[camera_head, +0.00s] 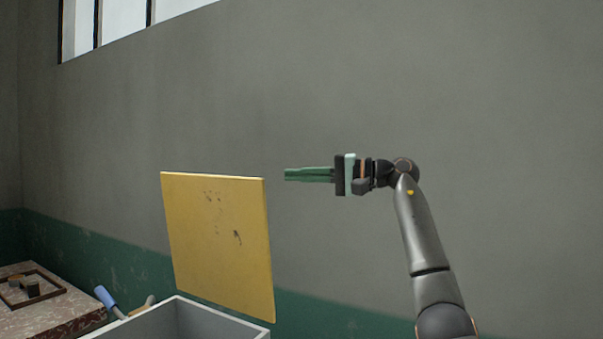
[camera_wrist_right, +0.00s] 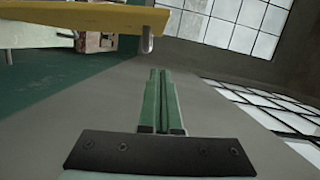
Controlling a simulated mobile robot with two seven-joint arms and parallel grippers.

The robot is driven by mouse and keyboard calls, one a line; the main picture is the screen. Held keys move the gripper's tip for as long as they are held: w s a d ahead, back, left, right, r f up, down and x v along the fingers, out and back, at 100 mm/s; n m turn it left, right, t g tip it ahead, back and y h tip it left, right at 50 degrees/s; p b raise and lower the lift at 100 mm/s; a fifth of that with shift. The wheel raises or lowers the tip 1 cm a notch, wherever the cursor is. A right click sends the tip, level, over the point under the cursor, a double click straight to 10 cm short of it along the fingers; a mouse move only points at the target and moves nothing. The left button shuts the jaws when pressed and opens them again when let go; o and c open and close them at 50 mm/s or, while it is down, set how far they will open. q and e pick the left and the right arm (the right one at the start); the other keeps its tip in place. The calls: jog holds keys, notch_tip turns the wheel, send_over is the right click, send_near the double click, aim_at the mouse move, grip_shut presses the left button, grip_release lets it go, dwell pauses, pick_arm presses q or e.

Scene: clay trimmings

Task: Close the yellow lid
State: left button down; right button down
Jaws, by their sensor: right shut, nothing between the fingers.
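The yellow lid (camera_head: 218,245) stands raised, nearly upright, above a grey box (camera_head: 225,326) at the bottom of the head view. Dark smudges mark its face. My right gripper (camera_head: 287,175) is shut and empty, its green fingers pointing left, a little to the right of the lid's upper right corner in the picture and apart from it. In the right wrist view the shut fingers (camera_wrist_right: 158,75) point forward, and the lid (camera_wrist_right: 90,18) crosses the upper left, seen edge-on. My left gripper is not in view.
A reddish stone-topped table (camera_head: 60,312) with a dark frame and small blocks stands at lower left. A blue-handled tool (camera_head: 106,298) lies beside the box. A grey wall with a green lower band is behind. The space around the right gripper looks clear.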

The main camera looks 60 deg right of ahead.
jog(key=w+a, duration=0.5)
jog(key=a, duration=0.1)
jog(key=shift+w+f, duration=0.3)
jog(key=shift+w, duration=0.05)
